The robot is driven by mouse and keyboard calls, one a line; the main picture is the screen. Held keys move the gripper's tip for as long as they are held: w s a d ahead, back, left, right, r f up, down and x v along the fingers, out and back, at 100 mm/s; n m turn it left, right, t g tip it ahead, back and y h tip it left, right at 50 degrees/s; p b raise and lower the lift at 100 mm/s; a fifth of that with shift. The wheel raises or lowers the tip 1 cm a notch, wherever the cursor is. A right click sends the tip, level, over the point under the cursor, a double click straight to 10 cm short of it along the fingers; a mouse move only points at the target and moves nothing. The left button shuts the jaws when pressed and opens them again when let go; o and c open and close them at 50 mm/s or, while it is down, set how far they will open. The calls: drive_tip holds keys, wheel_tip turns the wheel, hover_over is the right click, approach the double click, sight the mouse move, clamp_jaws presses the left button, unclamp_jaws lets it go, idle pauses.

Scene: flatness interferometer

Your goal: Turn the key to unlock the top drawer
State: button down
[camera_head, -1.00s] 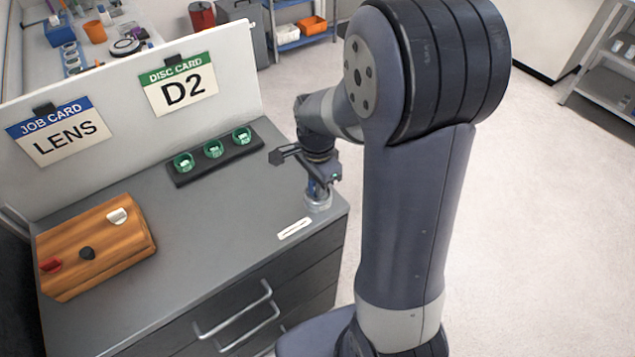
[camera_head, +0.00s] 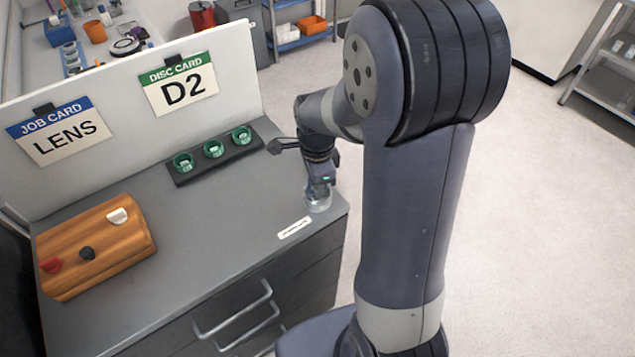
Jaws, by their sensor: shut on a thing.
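My gripper (camera_head: 319,190) points down at the right front corner of the grey cabinet top (camera_head: 220,230). It is shut just above a round, pale metal lock fitting (camera_head: 318,204) set on that corner. The key itself is too small and too hidden by the fingers to make out; the gripper appears shut on it at the lock. The drawers (camera_head: 250,315) are in the cabinet's front face below, with two bar handles showing. The top drawer looks closed.
A small white label (camera_head: 295,228) lies left of the lock. A black rack with green rings (camera_head: 214,150) stands behind. A wooden block with knobs (camera_head: 125,226) is at left. A white panel with job card (camera_head: 58,132) and disc card (camera_head: 180,85) rises at the back.

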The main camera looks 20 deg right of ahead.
drive_tip(key=m, duration=0.3)
idle(0.4)
drive_tip(key=shift+m, duration=1.7)
drive_tip(key=shift+m, duration=1.7)
